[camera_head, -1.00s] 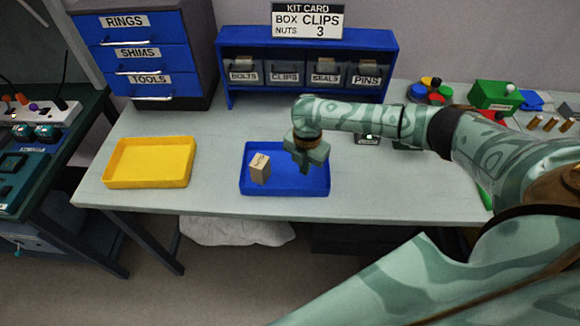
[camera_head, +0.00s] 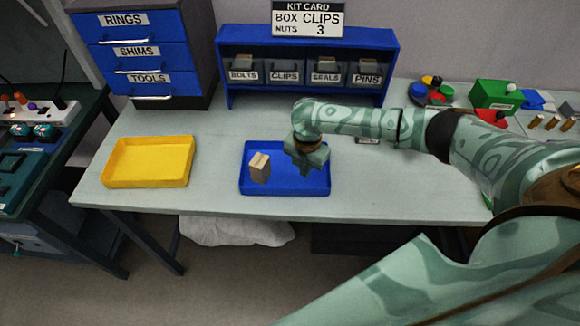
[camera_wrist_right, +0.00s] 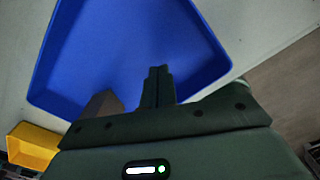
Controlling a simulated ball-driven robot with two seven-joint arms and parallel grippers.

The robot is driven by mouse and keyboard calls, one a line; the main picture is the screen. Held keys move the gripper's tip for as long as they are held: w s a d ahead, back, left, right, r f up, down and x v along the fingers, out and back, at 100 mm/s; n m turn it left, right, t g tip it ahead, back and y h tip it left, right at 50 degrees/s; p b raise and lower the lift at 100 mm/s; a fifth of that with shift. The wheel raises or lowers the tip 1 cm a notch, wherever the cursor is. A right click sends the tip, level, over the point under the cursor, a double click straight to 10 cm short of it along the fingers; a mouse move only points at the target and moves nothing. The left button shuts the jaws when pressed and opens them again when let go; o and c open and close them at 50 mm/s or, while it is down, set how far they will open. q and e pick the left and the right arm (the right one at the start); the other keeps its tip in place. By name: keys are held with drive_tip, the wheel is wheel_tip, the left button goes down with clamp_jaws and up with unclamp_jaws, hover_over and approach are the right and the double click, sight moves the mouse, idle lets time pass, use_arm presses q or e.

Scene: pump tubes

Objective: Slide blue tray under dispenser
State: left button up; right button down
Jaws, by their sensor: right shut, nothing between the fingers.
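The blue tray (camera_head: 285,190) lies on the bench near its front edge, with a small tan box (camera_head: 260,168) standing in its left part. My right gripper (camera_head: 305,172) is over the tray's right part, to the right of the box, shut and empty. In the right wrist view the shut fingers (camera_wrist_right: 158,85) point over the tray floor (camera_wrist_right: 130,40); contact with the tray cannot be told. The box (camera_wrist_right: 103,104) is partly hidden there. A blue rack (camera_head: 308,40) with labelled bins stands behind; whether it is the dispenser is unclear. My left gripper is out of view.
A yellow tray (camera_head: 148,183) lies to the left, apart from the blue one. A blue drawer cabinet (camera_head: 140,55) stands at the back left. Coloured parts and a green box (camera_head: 497,94) lie at the right. Bare bench separates tray and rack.

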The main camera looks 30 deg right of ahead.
sight(322, 181)
drive_tip(key=shift+f+b, duration=0.6)
drive_tip(key=shift+f, duration=0.7)
drive_tip(key=shift+r+p, duration=0.5)
drive_tip(key=shift+p, duration=0.15)
drive_tip(key=shift+d+f, duration=0.1)
drive_tip(key=shift+s+d+p, duration=0.35)
drive_tip(key=shift+s+d, duration=0.1)
drive_tip(key=shift+d, duration=0.25)
drive_tip(key=shift+s+d+p, duration=0.4)
drive_tip(key=shift+d, duration=0.25)
drive_tip(key=shift+s+d+p, duration=0.35)
drive_tip(key=shift+s+d, duration=0.1)
drive_tip(key=shift+d, duration=0.25)
drive_tip(key=shift+s+d, duration=0.55)
drive_tip(key=shift+d, duration=0.35)
